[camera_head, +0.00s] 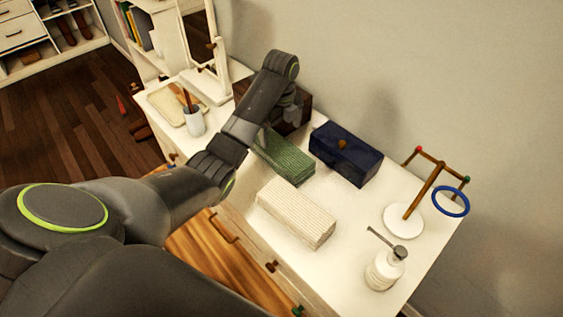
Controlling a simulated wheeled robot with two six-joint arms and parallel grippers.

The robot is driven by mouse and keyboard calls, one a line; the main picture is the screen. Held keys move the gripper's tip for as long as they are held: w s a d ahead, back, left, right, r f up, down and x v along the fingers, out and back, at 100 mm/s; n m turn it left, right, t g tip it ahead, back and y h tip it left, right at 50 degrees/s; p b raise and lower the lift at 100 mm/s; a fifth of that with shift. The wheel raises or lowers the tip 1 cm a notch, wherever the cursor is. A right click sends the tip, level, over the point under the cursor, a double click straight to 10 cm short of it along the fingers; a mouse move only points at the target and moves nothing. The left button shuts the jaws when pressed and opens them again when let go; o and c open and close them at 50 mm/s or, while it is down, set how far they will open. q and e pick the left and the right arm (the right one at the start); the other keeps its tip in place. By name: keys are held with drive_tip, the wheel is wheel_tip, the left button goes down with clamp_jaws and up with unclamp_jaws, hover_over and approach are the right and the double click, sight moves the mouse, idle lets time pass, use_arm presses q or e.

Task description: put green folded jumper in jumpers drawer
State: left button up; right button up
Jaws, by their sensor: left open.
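The green folded jumper (287,160) lies on the white dresser top, between a cream folded garment (297,212) and a dark brown box. My left arm reaches in from the left and bends over the dresser. My left gripper (292,106) is at the arm's far end, above and beyond the jumper, close to the brown box. It is open, though its fingers are small and partly hidden. My arm covers the jumper's left end. Drawer fronts with handles (224,227) show below the dresser's front edge; my arm hides much of them, and I cannot read any label. My right gripper is out of view.
A navy box (345,152) stands right of the jumper, against the wall. A pump bottle (386,268) and a stand with a blue ring (451,201) are at the right end. A cup (194,121), a tray (163,104) and a mirror (215,50) are at the far left.

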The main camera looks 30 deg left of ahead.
sight(282, 149)
use_arm(q)
wheel_tip(282, 149, down, 4)
drive_tip(key=b, duration=0.3)
drive_tip(key=shift+w+f, duration=0.1)
drive_tip(key=shift+f, duration=0.3)
drive_tip(key=shift+w+a+f+p, duration=0.15)
drive_tip(key=shift+f+p, duration=0.25)
drive_tip(key=shift+f, duration=0.75)
drive_tip(key=shift+w+d+f+p, duration=0.1)
drive_tip(key=shift+f+p, duration=0.3)
drive_tip(key=shift+f, duration=0.75)
drive_tip(key=c, duration=1.3)
drive_tip(key=shift+o, duration=0.2)
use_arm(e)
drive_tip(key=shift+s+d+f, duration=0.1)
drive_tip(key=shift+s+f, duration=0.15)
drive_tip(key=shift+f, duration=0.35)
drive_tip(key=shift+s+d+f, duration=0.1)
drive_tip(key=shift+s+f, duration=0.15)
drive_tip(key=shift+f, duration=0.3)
use_arm(q)
drive_tip(key=shift+r, duration=0.15)
